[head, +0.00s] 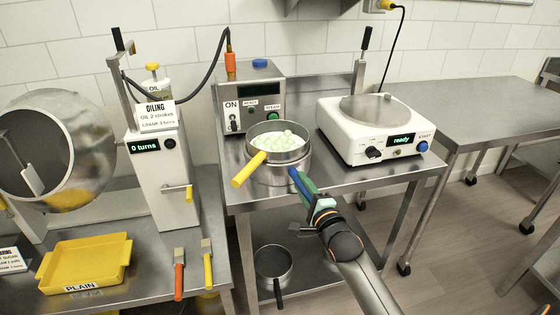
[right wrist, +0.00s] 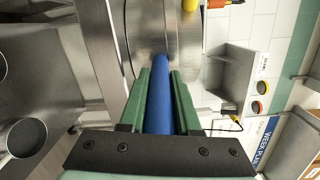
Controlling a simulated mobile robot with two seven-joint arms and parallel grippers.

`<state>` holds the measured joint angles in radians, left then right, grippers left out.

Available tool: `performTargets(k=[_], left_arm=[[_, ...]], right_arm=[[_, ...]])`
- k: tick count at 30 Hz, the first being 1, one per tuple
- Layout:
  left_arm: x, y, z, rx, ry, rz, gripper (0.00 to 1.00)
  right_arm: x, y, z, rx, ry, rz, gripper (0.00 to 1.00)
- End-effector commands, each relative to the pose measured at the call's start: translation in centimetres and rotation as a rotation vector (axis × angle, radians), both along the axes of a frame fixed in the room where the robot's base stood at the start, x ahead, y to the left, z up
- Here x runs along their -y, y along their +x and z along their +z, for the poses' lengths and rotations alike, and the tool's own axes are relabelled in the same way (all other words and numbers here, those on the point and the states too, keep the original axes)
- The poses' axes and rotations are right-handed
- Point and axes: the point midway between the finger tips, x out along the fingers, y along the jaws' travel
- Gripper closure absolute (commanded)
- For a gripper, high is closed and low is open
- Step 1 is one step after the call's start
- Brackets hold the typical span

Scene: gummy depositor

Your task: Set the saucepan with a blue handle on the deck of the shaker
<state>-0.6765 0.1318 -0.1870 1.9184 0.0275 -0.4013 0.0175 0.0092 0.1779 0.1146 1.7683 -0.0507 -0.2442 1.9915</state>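The saucepan (head: 283,176) with a blue handle is a steel pan on the middle steel table. A yellow-handled steel vessel (head: 277,153) holding pale green balls sits on top of it, hiding its inside. My right gripper (head: 306,187) is shut on the blue handle; the right wrist view shows the handle (right wrist: 160,105) between its green fingers. The white machine (head: 375,142) with a "ready" display and a round steel deck (head: 374,110) looks like the shaker. It stands right of the saucepan, its deck bare. My left gripper is not in view.
A steam control box (head: 252,98) stands behind the saucepan. A post with a black knob (head: 361,65) rises behind the shaker. Another pan (head: 272,263) is on the lower shelf. The oiling machine (head: 164,170) and yellow tray (head: 86,258) are left. The right table (head: 480,110) is clear.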

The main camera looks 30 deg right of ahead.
Motion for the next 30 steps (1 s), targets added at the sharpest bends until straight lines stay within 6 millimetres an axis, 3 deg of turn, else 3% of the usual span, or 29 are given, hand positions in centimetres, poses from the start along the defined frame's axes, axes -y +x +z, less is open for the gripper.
performTargets(k=[1,8,30], left_arm=[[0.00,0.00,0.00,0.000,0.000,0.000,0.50],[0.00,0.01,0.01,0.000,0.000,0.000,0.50],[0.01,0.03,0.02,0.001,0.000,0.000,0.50]], right_arm=[[-0.01,-0.01,-0.01,0.000,0.000,0.000,0.76],[-0.02,-0.02,-0.02,0.000,0.000,0.000,1.00],[-0.02,-0.02,-0.05,-0.001,0.001,0.000,1.00]])
